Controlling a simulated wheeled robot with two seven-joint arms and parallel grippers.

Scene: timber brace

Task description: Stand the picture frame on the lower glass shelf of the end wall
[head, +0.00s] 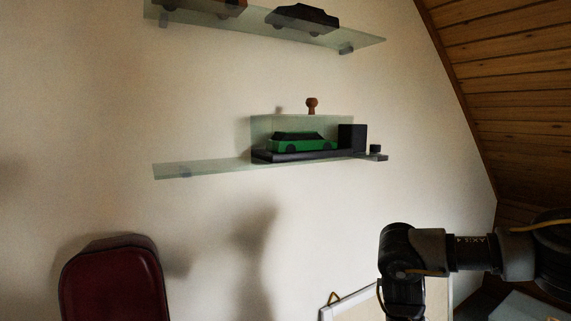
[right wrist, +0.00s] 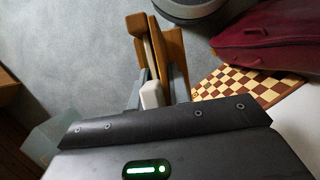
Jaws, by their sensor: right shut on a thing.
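The lower glass shelf (head: 205,170) is fixed to the pale wall in the head view. Its left part is bare; its right part bears a green model car (head: 300,142) on a dark base. My right gripper (right wrist: 160,82) is shut on a brown wooden thing (right wrist: 174,48) in the right wrist view. It looks like the picture frame seen nearly edge-on; its face is hidden. In the head view my right arm is at the lower right, below the shelf, with its fingers out of the picture. My left gripper is not in view.
An upper glass shelf (head: 350,40) bears model cars. A small brown figure (head: 312,105) and a black block (head: 352,137) are by the green car. A sloped timber ceiling (head: 520,80) closes in at right. A dark red case (head: 115,280) stands lower left. A checkered board (right wrist: 245,86) lies below.

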